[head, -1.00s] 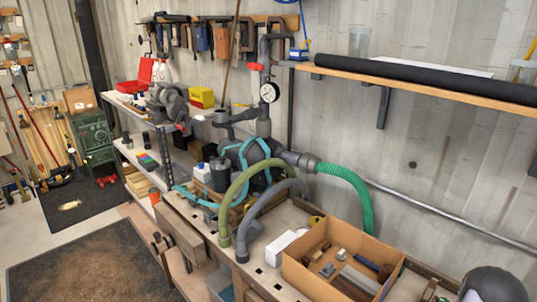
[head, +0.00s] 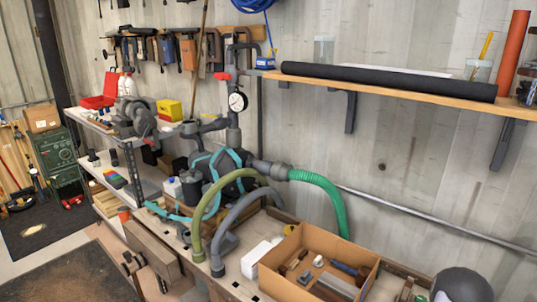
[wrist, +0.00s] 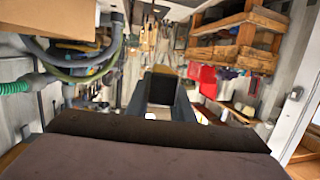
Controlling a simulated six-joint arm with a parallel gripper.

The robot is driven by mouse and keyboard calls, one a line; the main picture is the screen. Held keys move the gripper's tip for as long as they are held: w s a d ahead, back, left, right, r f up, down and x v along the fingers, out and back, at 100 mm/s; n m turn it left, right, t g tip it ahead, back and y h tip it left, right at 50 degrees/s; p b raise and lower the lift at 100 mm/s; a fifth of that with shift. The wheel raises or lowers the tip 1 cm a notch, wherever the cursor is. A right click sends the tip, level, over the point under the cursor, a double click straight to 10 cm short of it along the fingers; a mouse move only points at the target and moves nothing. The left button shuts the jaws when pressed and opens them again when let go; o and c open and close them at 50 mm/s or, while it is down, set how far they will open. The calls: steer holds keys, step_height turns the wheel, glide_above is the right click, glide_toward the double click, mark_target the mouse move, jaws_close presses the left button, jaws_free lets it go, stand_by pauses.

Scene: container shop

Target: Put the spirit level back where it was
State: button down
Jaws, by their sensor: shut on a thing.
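My gripper (wrist: 160,108) shows in the middle of the wrist view, with two dark fingers pointing away from the camera. It is shut on a dark thing (wrist: 160,84), which I take to be the spirit level, seen nearly end-on between the fingers. Its full length and markings cannot be made out. The gripper and the held thing do not show in the head view. I cannot pick out an empty resting place for the level.
An open cardboard box (head: 318,247) with several tools stands on the workbench, beside a white block (head: 256,260). Hoses and a pump (head: 215,175) crowd the bench to the left. A wall shelf (head: 400,92) holds a black roll (head: 390,81), jars and an orange tube (head: 511,50).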

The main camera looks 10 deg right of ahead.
steer(key=shift+w+d+f+b, duration=0.25)
steer(key=shift+w+f+b, duration=0.1)
steer(key=shift+b, duration=0.15)
steer(key=w+d+f+m+t+h+b, duration=0.2)
steer(key=w+d+m+t+h+b, duration=0.35)
steer(key=w+d+b, duration=0.75)
steer(key=d+m+t+h+b, duration=0.1)
steer(key=d+m+h+b, duration=0.6)
steer(key=d, duration=0.6)
steer(key=s+d+m+g+h+b, duration=0.1)
steer(key=s+d+m+g+h, duration=0.1)
steer(key=s+d+h, duration=0.3)
steer(key=s+d+m+g+h+b, duration=0.2)
steer(key=s+d+m+h, duration=0.3)
steer(key=d, duration=0.9)
steer(key=shift+s+d+f+h, duration=0.15)
steer(key=shift+s+f+h, duration=0.3)
steer(key=shift+h, duration=0.3)
steer(key=shift+g, duration=0.25)
